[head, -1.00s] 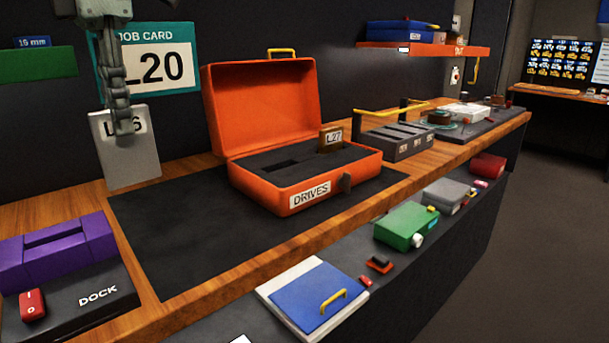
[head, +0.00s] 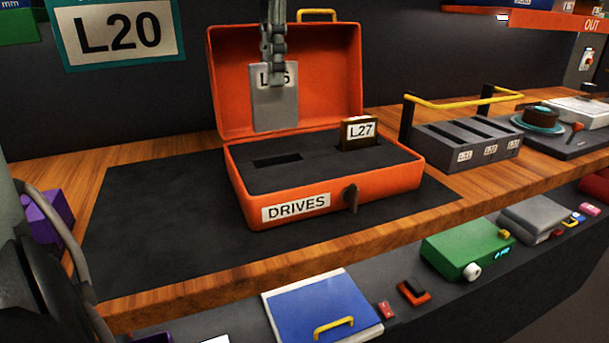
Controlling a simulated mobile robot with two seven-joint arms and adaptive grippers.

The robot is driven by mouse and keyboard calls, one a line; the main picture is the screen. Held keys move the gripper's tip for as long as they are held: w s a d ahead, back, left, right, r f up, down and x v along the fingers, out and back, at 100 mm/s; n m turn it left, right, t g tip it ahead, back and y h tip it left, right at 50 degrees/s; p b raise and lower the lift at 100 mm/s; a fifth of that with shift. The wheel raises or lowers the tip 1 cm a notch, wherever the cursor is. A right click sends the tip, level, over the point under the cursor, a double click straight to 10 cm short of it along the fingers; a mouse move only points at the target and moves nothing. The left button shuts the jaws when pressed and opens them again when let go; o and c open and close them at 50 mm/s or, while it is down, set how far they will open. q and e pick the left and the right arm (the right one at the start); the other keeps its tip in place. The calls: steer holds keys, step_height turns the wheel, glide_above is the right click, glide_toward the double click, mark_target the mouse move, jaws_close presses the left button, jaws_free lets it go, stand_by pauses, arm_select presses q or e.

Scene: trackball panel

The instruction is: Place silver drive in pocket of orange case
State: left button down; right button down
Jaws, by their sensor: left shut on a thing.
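My left gripper (head: 275,75) is shut on the top of the silver drive (head: 275,110), which hangs upright. Its fingers partly hide the drive's label. The drive is above the foam of the open orange case (head: 235,190), in front of the raised lid in the picture, with its lower edge apart from the foam. An empty dark pocket (head: 277,160) shows in the left part of the foam, just below the drive in the picture. A brown drive labelled L27 (head: 359,133) stands in the right part of the foam. My right gripper is not in view.
A job card (head: 118,33) reading L20 is on the back wall. A grey rack (head: 465,144) with a yellow handle stands right of the case. The dark mat (head: 150,220) left of the case is bare.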

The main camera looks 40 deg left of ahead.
mark_target(277, 129)
arm_select(q)
step_height(277, 129, down, 7)
steer(key=shift+r, duration=0.2)
step_height(277, 129, down, 3)
steer(key=shift+f, duration=0.35)
steer(key=c, duration=1.9)
jaws_free()
steer(key=shift+o, duration=1.7)
step_height(277, 129, up, 2)
steer(key=shift+w+r, duration=0.15)
steer(key=shift+r, duration=0.1)
step_height(277, 129, up, 9)
steer(key=shift+w+r, duration=0.1)
steer(key=shift+r, duration=0.35)
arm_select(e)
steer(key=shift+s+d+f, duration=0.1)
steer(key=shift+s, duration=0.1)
